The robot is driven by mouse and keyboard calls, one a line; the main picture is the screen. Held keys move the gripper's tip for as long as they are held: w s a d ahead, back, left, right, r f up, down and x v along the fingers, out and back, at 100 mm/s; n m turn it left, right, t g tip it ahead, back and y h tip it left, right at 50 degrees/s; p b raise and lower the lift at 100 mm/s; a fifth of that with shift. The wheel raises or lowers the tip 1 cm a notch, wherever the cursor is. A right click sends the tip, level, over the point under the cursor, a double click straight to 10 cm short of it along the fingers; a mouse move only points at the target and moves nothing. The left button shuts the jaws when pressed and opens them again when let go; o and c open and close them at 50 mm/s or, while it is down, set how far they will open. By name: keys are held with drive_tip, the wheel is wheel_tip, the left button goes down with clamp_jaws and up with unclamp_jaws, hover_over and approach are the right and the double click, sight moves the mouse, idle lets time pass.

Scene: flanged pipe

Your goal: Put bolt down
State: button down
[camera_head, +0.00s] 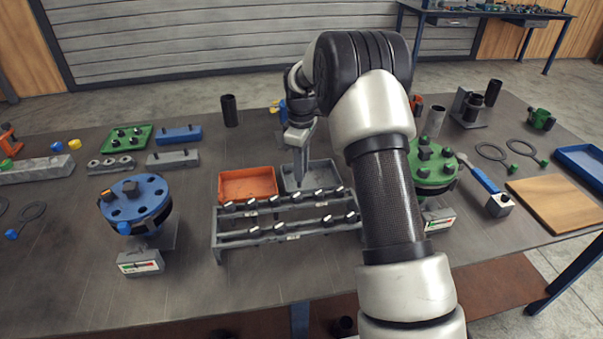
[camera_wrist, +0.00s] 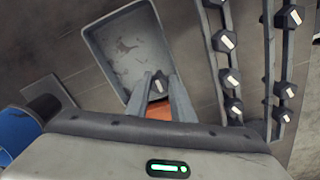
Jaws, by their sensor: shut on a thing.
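My gripper (camera_head: 300,183) points down over the grey tray (camera_head: 331,176) in the head view. In the wrist view its two fingers (camera_wrist: 161,84) are shut on a dark bolt (camera_wrist: 157,88) with a pale mark on its head. The bolt is at the fingertips, above one end of the grey tray (camera_wrist: 97,50). The rest of the tray floor looks empty. In the head view the fingers and tray hide the bolt. I cannot tell how far the bolt is above the tray.
An orange tray (camera_head: 247,184) stands left of the grey tray. A two-tier rack (camera_head: 222,224) with several bolts stands in front of both. A blue flange (camera_head: 135,200) is at left and a green flange (camera_head: 433,172) is right of my arm.

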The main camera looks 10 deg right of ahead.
drive_tip(key=shift+f, duration=0.75)
drive_tip(key=shift+f, duration=0.15)
drive_tip(key=c, duration=1.5)
unclamp_jaws()
drive_tip(key=shift+c, duration=0.2)
